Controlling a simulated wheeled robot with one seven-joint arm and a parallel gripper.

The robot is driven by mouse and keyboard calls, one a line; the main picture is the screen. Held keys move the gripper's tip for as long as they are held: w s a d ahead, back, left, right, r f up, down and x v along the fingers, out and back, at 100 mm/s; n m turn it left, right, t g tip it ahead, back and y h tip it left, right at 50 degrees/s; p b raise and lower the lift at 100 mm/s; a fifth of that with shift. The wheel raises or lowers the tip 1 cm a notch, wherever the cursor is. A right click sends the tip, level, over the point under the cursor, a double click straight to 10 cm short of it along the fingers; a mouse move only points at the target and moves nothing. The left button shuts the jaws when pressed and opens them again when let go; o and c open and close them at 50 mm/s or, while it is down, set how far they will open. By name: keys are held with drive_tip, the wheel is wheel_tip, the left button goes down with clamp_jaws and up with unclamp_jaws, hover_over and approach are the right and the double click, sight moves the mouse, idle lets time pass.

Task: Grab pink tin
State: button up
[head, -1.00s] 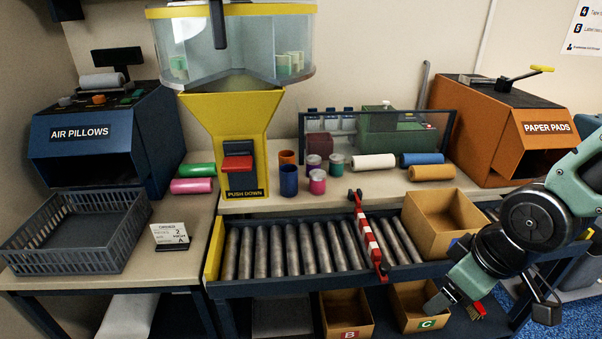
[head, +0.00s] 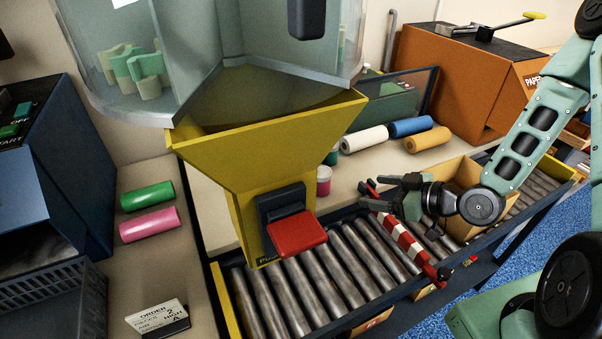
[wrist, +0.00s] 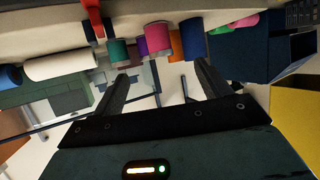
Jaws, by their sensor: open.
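The pink tin (head: 323,180) stands on the bench ledge in the head view, partly hidden behind the yellow dispenser (head: 260,130). In the wrist view the pink tin (wrist: 158,40) shows beyond the space between my fingers. My gripper (head: 376,191) is open and empty, to the right of the tin and apart from it, above the roller conveyor. Its spread fingers also show in the wrist view (wrist: 166,76).
In the wrist view a purple tin (wrist: 136,52), a teal tin (wrist: 118,50), an orange tin (wrist: 174,43) and a blue tin (wrist: 191,38) stand close by. A red-white striped bar (head: 405,245) crosses the rollers below my gripper. An open carton (head: 455,175) is behind it.

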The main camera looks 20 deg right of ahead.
sight(329, 184)
drive_tip(key=b+x, duration=0.3)
drive_tip(key=x, duration=0.9)
drive_tip(key=shift+r, duration=0.15)
drive_tip(key=shift+p+x, duration=0.65)
drive_tip(key=shift+x, duration=2.1)
drive_tip(key=shift+w+d+r, duration=0.1)
drive_tip(key=shift+w+r, duration=0.05)
drive_tip(key=shift+c, duration=0.4)
drive_tip(key=c, duration=1)
